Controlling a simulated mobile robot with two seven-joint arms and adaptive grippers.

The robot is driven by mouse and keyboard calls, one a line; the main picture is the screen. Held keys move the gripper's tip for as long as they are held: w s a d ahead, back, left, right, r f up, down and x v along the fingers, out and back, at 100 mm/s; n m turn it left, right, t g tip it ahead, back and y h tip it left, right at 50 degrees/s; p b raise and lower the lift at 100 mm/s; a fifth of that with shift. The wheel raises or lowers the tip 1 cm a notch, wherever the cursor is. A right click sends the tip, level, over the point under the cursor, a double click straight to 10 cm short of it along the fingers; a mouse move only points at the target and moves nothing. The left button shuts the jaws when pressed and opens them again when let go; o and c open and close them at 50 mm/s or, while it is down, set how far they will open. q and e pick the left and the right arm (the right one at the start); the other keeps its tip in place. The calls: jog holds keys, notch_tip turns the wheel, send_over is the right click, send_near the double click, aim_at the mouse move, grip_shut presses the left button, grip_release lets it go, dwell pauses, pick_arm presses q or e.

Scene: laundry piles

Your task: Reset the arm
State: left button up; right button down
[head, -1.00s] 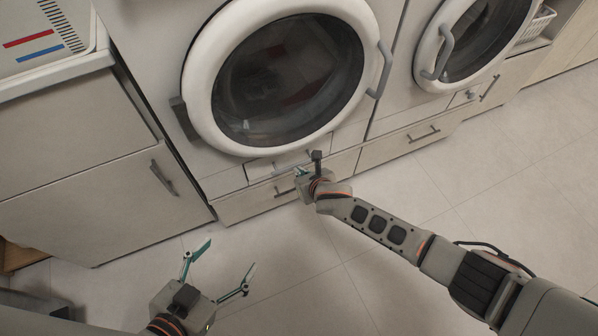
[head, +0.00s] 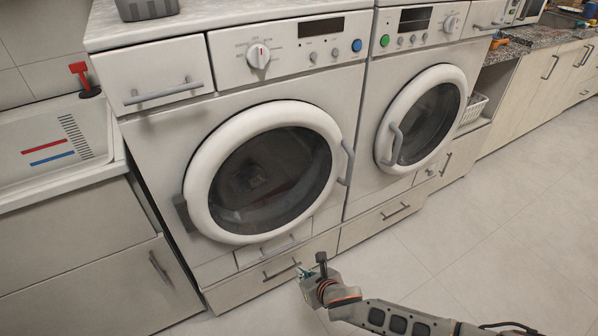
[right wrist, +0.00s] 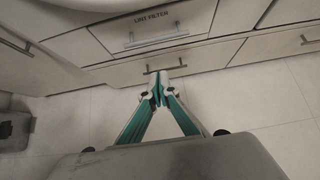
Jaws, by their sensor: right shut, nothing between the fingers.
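My right gripper (head: 303,272) is low in front of the left machine, near the drawer under it. It also shows in the right wrist view (right wrist: 160,76), where its teal fingers meet at the tips with nothing between them. It points toward the drawer front below the panel marked LINT FILTER (right wrist: 155,30). My right arm comes in from the bottom right in the head view. My left gripper is not in the head view now.
The left machine (head: 276,112) and the right machine (head: 451,77) have closed round doors. A sink (head: 40,178) is at the left. A white basket (head: 472,108) stands in a shelf at the right. The tiled floor (head: 490,240) is clear at the right.

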jog(key=s+a+r+m+y+p, duration=0.1)
jog(key=s+r+m+p, duration=0.2)
jog(key=s+r+m, duration=0.35)
jog(key=s+a+r+m+y+p, duration=0.1)
jog(key=s+r+m+p, duration=0.15)
jog(key=s+m, duration=0.7)
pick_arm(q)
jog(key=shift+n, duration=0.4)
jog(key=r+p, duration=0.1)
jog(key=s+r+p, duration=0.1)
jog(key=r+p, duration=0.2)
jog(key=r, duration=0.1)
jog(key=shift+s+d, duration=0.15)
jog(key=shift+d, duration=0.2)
pick_arm(e)
jog(key=s+d+r+m+h, duration=0.1)
jog(key=s+d+r+m, duration=0.1)
jog(key=d+m, duration=0.5)
jog(key=s+d+r+m+t+h, duration=0.1)
jog(key=s+d+m, duration=0.4)
jog(key=d+m, duration=0.2)
jog(key=s+d+r+m+t+h, duration=0.1)
jog(key=s+d+r+m+h, duration=0.1)
jog(key=s+d+m, duration=0.2)
jog(key=d+m, duration=0.3)
jog(key=shift+d+r+m, duration=0.2)
jog(key=shift+r+m, duration=0.1)
jog(key=shift+r, duration=0.05)
